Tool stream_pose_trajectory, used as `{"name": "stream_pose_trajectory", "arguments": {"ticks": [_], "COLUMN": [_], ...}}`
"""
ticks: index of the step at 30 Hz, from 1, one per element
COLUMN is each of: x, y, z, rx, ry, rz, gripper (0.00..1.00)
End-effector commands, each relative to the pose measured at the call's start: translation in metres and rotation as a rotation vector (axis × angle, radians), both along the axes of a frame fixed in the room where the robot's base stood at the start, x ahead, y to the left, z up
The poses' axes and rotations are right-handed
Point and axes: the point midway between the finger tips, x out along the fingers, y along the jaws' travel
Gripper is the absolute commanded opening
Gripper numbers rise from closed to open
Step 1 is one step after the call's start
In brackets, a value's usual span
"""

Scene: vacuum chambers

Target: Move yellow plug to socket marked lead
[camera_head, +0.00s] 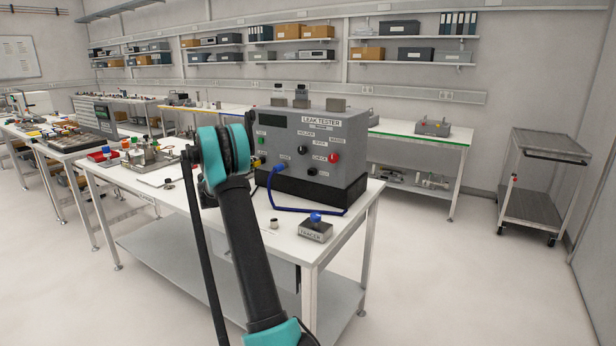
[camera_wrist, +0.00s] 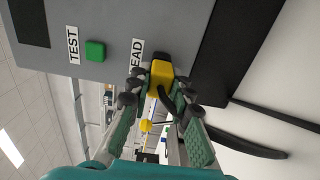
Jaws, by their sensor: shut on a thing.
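My gripper (camera_wrist: 160,88) is shut on the yellow plug (camera_wrist: 161,76) in the wrist view, one finger on each side of it. A black cable runs from the plug. The plug is at the face of the grey leak tester (camera_wrist: 115,20), right beside the partly covered label ending in "EAD" (camera_wrist: 136,54). A dark socket edge shows just past the plug; I cannot tell how deep the plug sits. In the head view the leak tester (camera_head: 325,135) stands on the table, and a small bit of the yellow plug (camera_head: 256,162) shows beside my arm, which hides my gripper.
A blue plug (camera_head: 279,169) sits in the tester's front, its blue cord looping over the white table (camera_head: 345,225) to the tracer box (camera_head: 315,231). A green TEST button (camera_wrist: 95,51) is near the label. Trays and small parts (camera_head: 150,155) lie on the table's left.

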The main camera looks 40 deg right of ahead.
Motion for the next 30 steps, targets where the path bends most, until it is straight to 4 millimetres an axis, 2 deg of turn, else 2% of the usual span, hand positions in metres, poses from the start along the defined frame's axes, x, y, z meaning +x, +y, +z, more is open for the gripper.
{"name": "stream_pose_trajectory", "arguments": {"ticks": [23, 24, 28, 30], "x": [0.0024, 0.0023, 0.0023, 0.0022], "y": [-0.0057, -0.0054, -0.0053, -0.0054], "z": [0.0001, 0.0002, 0.0001, 0.0001], "rx": [0.000, 0.000, 0.000, 0.000], "ry": [0.000, 0.000, 0.000, 0.000], "rz": [0.000, 0.001, 0.001, 0.000], "gripper": [0.00, 0.24, 0.41, 0.44]}}
